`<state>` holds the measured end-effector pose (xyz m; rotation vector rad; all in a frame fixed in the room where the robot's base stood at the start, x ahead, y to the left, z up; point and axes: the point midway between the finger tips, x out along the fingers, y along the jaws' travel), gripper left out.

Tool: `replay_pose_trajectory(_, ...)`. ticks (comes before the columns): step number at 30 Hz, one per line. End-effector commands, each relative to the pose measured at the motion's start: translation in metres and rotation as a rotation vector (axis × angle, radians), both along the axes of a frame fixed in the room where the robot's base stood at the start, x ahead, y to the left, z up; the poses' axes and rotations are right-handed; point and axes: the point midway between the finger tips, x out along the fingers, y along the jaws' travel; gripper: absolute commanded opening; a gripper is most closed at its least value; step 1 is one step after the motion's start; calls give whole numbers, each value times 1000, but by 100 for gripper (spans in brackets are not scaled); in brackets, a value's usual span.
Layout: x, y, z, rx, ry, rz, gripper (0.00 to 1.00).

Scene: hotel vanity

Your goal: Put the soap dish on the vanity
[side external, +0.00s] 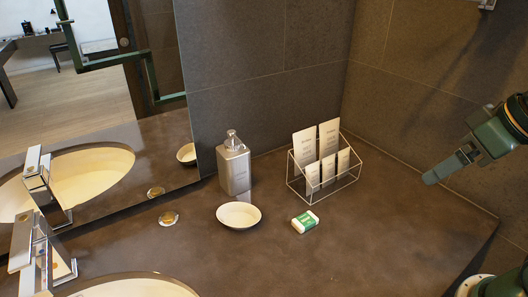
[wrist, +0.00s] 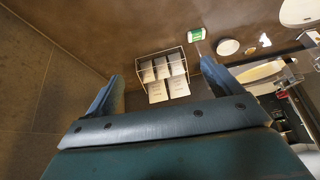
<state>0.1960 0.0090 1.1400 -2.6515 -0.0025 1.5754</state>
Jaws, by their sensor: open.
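The soap dish (side external: 239,216) is a shallow, pale oval bowl. It sits upright on the dark vanity top (side external: 350,250), in front of the soap dispenser, and looks empty. In the wrist view the dish (wrist: 228,47) is at the upper right, just beyond my right finger. My gripper (side external: 450,166) is at the right in the side view, raised above the counter near the right wall and well apart from the dish. In the wrist view my gripper (wrist: 160,70) has its two fingers spread wide with nothing between them in its grasp.
A wire rack (side external: 323,180) of cards stands between my gripper and the dish. A green-and-white soap bar (side external: 305,222), a metal dispenser (side external: 234,166) and a small round gold item (side external: 168,218) are nearby. The sink (side external: 130,288) and faucet (side external: 42,245) are left. The front-right counter is clear.

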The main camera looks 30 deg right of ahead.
Motion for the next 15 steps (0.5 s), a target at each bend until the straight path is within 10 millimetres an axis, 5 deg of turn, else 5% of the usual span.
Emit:
replay_pose_trajectory(11, -18, -9, 4, -52, 8, 29, 90)
replay_pose_trajectory(15, -17, -9, 5, -50, 9, 28, 69)
